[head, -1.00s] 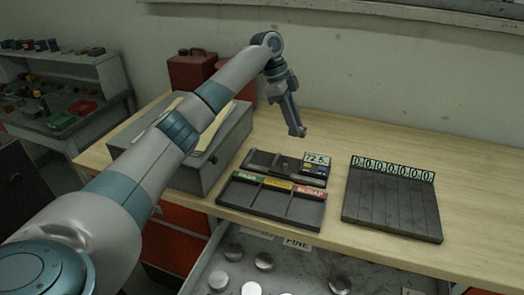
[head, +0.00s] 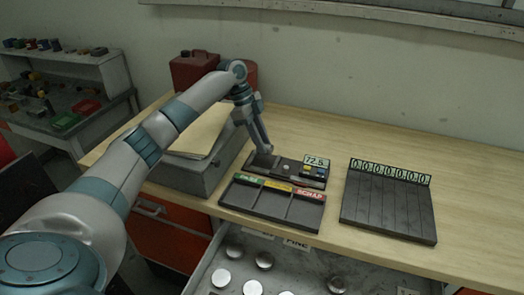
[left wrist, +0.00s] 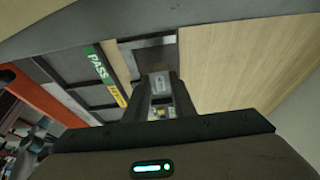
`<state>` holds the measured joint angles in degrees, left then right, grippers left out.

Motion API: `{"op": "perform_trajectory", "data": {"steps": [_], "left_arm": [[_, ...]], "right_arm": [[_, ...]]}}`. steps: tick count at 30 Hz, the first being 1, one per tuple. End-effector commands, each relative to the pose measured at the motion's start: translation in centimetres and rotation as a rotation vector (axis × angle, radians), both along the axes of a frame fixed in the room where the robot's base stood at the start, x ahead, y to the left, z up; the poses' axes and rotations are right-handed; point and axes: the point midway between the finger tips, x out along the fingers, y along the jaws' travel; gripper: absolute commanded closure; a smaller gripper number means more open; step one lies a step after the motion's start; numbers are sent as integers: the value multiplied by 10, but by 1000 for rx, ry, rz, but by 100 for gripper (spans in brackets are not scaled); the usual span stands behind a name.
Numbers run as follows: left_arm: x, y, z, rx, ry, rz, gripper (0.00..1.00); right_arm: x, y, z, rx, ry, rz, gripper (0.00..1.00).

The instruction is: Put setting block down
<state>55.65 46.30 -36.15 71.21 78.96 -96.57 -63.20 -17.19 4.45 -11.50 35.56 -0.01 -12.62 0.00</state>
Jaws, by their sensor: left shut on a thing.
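My left gripper (head: 262,150) is low at the left end of the dark gauge base (head: 288,170), which has a small display reading about 72.5. In the left wrist view a small light-grey block (left wrist: 160,82), seemingly the setting block, sits between the fingertips of the left gripper (left wrist: 158,92), which is shut on it. The block is too small or hidden to make out in the head view. I cannot tell whether it touches the surface below. My right gripper is not in view.
A sorting tray (head: 268,211) with green, yellow and red labels lies in front of the gauge. A slotted rack (head: 388,210) with digit labels is to the right. A grey box (head: 180,178) stands at left. An open drawer (head: 215,262) holds several round discs.

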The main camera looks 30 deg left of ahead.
Motion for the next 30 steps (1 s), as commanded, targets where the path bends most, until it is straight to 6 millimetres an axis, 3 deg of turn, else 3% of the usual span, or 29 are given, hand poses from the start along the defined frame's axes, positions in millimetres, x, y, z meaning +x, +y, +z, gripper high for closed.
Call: {"op": "perform_trajectory", "data": {"steps": [12, 24, 25, 27, 30], "left_arm": [[0, 0, -36, 0, 1, 2, 100], [0, 0, -42, 0, -1, 0, 100], [0, 0, -42, 1, 0, 0, 75], [0, 0, -42, 1, 0, 0, 58], [0, 0, -42, 1, 0, 0, 58]], "right_arm": [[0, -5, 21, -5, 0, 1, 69], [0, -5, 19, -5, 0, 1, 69], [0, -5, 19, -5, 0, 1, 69], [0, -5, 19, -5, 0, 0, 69], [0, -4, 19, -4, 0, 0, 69]]}}
